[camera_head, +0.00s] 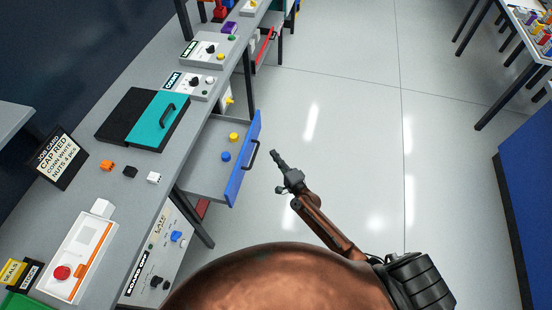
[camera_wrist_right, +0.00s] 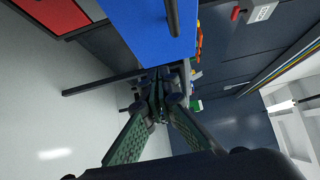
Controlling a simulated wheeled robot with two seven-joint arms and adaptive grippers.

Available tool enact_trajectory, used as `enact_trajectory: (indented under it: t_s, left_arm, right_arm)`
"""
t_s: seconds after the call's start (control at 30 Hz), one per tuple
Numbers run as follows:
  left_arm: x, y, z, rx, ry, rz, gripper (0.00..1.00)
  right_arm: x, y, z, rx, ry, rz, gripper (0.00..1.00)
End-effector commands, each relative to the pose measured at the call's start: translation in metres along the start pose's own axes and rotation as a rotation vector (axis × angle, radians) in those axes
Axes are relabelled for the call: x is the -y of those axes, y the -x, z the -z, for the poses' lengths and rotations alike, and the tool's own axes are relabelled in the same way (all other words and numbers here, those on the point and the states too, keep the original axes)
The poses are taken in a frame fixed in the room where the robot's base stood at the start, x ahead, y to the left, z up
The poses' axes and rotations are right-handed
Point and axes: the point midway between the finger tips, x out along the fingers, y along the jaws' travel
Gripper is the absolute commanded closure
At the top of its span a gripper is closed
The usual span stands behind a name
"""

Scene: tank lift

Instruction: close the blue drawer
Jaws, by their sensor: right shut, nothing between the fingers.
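The blue drawer (camera_head: 243,165) stands pulled out from under the workbench. Its blue front has a dark bar handle (camera_head: 250,157), and its grey tray holds a yellow round piece (camera_head: 234,136) and a blue round piece (camera_head: 226,156). My right gripper (camera_head: 276,156) is shut and empty, just right of the handle, with a visible gap in the head view. In the right wrist view the blue drawer front (camera_wrist_right: 145,35) fills the upper middle with part of its handle (camera_wrist_right: 172,18), and the fingertips (camera_wrist_right: 158,80) are below it. My left gripper is out of view.
The grey workbench (camera_head: 135,185) carries a teal-lidded dark case (camera_head: 158,118), control boxes and small blocks. A red drawer (camera_head: 265,45) is farther along the bench. Dark bench legs stand near the blue drawer. The floor (camera_head: 350,120) to the right is clear.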

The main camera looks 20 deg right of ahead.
Motion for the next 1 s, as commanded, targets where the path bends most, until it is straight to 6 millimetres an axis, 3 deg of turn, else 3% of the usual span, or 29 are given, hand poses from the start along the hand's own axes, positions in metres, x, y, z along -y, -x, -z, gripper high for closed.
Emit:
enact_trajectory:
  t_s: [0.2, 0.4, 0.6, 1.0]
  left_arm:
    - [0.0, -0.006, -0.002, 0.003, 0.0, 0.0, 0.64]
    - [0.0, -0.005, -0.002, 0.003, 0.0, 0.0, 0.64]
    - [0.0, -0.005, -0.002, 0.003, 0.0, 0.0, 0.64]
    - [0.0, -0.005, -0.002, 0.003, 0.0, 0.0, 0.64]
  right_arm:
    - [-0.001, -0.048, 0.0, 0.0, 0.002, 0.0, 1.0]
    - [0.0, -0.075, -0.014, 0.0, 0.0, -0.001, 1.0]
    - [-0.001, -0.087, -0.026, 0.0, 0.003, -0.002, 1.0]
    - [-0.001, -0.088, -0.028, 0.0, 0.003, -0.002, 1.0]
